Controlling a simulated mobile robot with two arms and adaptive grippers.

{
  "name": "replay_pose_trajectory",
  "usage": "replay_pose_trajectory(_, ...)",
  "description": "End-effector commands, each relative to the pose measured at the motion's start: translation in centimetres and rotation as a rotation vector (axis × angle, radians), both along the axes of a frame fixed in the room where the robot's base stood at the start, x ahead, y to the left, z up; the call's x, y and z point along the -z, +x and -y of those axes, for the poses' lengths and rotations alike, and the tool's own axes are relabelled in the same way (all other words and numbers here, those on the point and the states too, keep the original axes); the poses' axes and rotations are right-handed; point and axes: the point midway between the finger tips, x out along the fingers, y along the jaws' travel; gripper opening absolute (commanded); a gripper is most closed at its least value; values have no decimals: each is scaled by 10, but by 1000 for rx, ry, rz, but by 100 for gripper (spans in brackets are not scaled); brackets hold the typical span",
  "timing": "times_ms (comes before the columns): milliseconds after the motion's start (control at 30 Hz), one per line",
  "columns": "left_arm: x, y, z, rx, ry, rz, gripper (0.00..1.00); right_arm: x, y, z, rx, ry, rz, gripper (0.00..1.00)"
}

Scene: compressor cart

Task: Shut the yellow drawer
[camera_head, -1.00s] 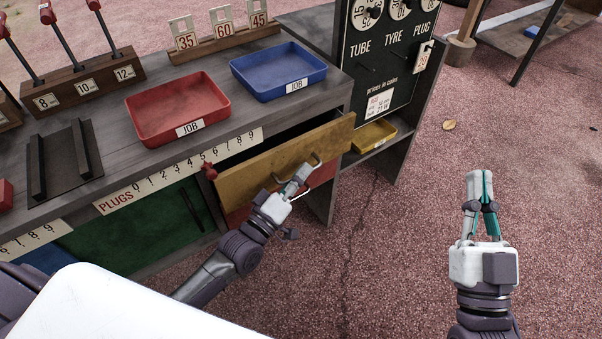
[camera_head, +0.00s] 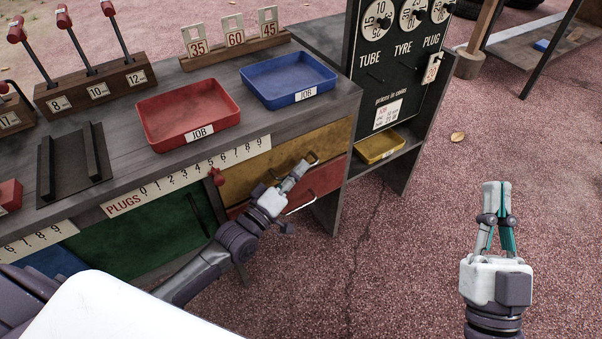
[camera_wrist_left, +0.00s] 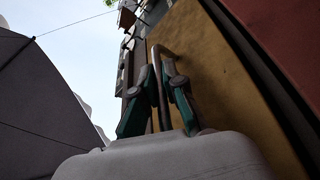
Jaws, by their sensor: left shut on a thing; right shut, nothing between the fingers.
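The yellow drawer (camera_head: 257,165) sits in the workbench front with its face about level with the surrounding panels; no open gap shows above it in the head view. Its front also fills the middle of the left wrist view (camera_wrist_left: 210,75). My left gripper (camera_head: 299,168) is shut on the drawer's handle (camera_wrist_left: 155,80), a metal bar between the fingers in the wrist view. In the head view the gripper partly hides the handle. My right gripper (camera_head: 497,188) is shut and empty, held over the open ground at the right.
A red drawer (camera_head: 328,178) lies below the yellow one and a green door (camera_head: 155,238) to its left. A red tray (camera_head: 188,112) and a blue tray (camera_head: 288,78) stand on the bench top. A yellow tray (camera_head: 378,146) rests on a low shelf.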

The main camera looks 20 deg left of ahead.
Motion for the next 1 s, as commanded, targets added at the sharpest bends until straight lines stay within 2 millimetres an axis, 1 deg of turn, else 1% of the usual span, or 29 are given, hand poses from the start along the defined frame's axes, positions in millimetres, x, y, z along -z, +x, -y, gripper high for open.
replay_pose_trajectory(33,-1,2,-5,-8,3,2,13,0,0,0,0,0,-1,0)
replay_pose_trajectory(167,-1,2,-4,-8,2,3,35,1,0,0,0,-1,-2,0)
replay_pose_trajectory(567,0,-2,-3,-5,2,1,35,0,0,0,-1,0,-2,0)
replay_pose_trajectory(667,3,-11,-7,-5,2,0,35,1,0,0,-1,0,-2,0)
replay_pose_trajectory(733,6,-23,-11,-5,3,-2,35,1,0,0,-1,0,-2,0)
replay_pose_trajectory(1000,19,-76,-29,-5,4,-2,35,1,0,0,0,-1,-3,0)
